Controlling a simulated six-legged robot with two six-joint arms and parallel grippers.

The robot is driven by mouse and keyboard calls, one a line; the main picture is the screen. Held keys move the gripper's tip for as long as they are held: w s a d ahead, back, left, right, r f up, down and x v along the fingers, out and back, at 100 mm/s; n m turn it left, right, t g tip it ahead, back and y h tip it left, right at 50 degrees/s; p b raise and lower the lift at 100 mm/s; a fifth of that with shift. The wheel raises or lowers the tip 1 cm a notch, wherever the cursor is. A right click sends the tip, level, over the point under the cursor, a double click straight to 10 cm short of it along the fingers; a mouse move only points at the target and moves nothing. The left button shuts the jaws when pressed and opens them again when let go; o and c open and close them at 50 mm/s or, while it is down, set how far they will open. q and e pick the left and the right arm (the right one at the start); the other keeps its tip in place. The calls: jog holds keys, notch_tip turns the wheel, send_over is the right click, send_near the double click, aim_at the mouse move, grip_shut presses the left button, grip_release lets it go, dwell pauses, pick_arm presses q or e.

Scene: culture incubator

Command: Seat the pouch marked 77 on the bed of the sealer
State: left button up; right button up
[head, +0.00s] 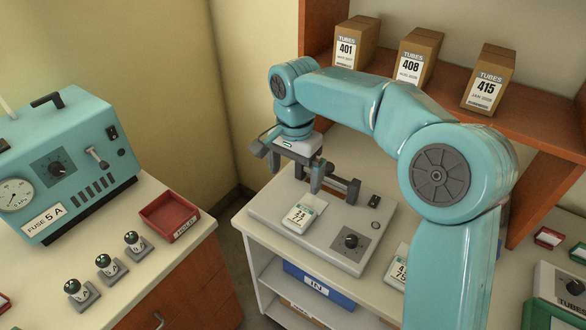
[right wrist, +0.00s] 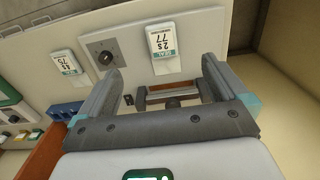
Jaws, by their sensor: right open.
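The pouch marked 77 (head: 303,214) is a small white packet with a green end band. It lies flat on the top of the pale grey sealer (head: 270,212), left of the black knob and in front of the raised bar. In the right wrist view, the pouch (right wrist: 163,52) shows ahead of the jaws, and the sealer's bar (right wrist: 172,96) shows between them. My right gripper (head: 296,174) is open and empty above the sealer, near its back left; its fingers (right wrist: 158,72) are wide apart in the wrist view. My left gripper is not in view.
A pouch marked 75 (head: 394,271) lies right of the sealer, partly behind my right arm. Boxes stand on the shelf (head: 439,84) behind. A blue IN bin (head: 318,286) sits below. A teal fuse machine (head: 70,150) and red tray (head: 169,214) stand on the left counter.

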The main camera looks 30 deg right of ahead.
aim_at(295, 222)
notch_tip(295, 222, down, 16)
jog(key=shift+f, duration=0.25)
dwell(0.4)
jog(key=shift+d, duration=0.1)
jog(key=c, duration=1.1)
